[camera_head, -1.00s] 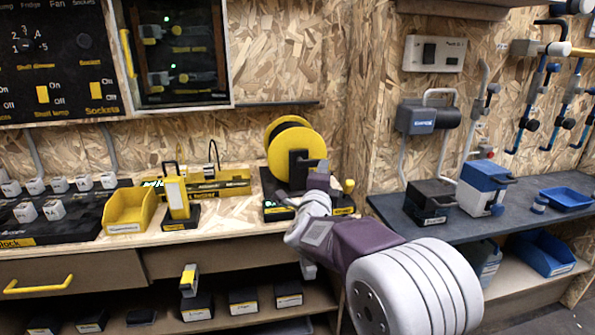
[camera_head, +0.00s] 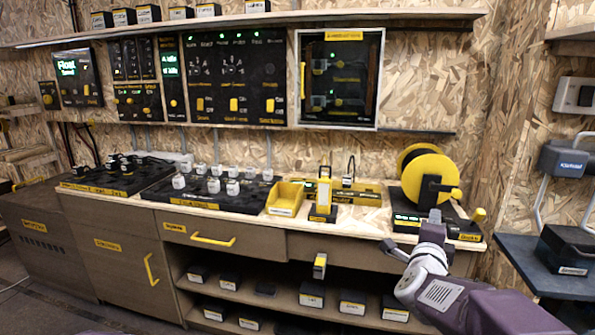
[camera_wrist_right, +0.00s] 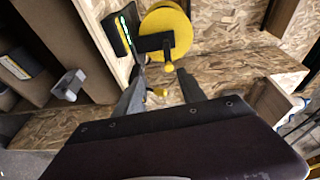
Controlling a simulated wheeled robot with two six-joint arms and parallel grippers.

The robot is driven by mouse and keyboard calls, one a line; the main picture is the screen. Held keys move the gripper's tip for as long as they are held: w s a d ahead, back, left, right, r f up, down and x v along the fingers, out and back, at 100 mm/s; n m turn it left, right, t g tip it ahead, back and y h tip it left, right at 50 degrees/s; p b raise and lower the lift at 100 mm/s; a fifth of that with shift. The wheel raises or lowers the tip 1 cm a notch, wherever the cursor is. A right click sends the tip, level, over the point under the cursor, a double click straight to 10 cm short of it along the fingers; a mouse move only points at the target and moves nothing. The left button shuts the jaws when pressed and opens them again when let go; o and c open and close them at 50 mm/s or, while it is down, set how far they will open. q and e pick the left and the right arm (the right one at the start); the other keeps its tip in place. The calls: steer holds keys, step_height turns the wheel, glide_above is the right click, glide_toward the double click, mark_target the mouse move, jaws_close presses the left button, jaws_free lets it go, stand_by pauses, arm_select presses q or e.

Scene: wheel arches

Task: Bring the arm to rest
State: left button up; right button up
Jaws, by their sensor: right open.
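My right arm (camera_head: 440,285) comes in from the lower right in the head view. Its gripper (camera_head: 412,248) is at the bench's front edge, in front of and below the yellow reel (camera_head: 425,175). In the right wrist view the two dark fingers of this gripper (camera_wrist_right: 160,98) are spread apart with nothing between them. The yellow reel with its crank knob (camera_wrist_right: 165,35) shows beyond the fingers there, apart from them. My left gripper is not in view.
The wooden bench (camera_head: 345,222) holds a yellow bin (camera_head: 285,198) and black boards with white blocks. Below, a shelf (camera_head: 270,302) carries several dark boxes. A dark blue bench (camera_head: 520,260) stands at the right. The floor is free at lower left.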

steer(key=s+a+f+n+g+y+p, duration=0.1)
steer(key=s+a+f+n+g+y, duration=0.2)
steer(key=a+f+n, duration=0.4)
steer(key=s+a+f+n+g+y, duration=0.15)
steer(key=a+f+n+y, duration=0.3)
steer(key=f, duration=0.45)
steer(key=s+a+f+n+g+y, duration=0.1)
steer(key=s+f+n+g, duration=0.4)
steer(key=s, duration=0.5)
steer(key=s+a+f+n+g, duration=0.1)
steer(key=s+f+n+g, duration=0.3)
steer(key=s+f+n, duration=0.45)
step_height(320, 180, up, 39)
steer(key=s+m+p, duration=0.1)
steer(key=s+p, duration=0.1)
steer(key=p, duration=3.6)
steer(key=shift+s+a+r+m, duration=0.2)
steer(key=shift+s+m, duration=0.2)
steer(key=shift+d+p, duration=0.1)
steer(key=shift+p, duration=0.2)
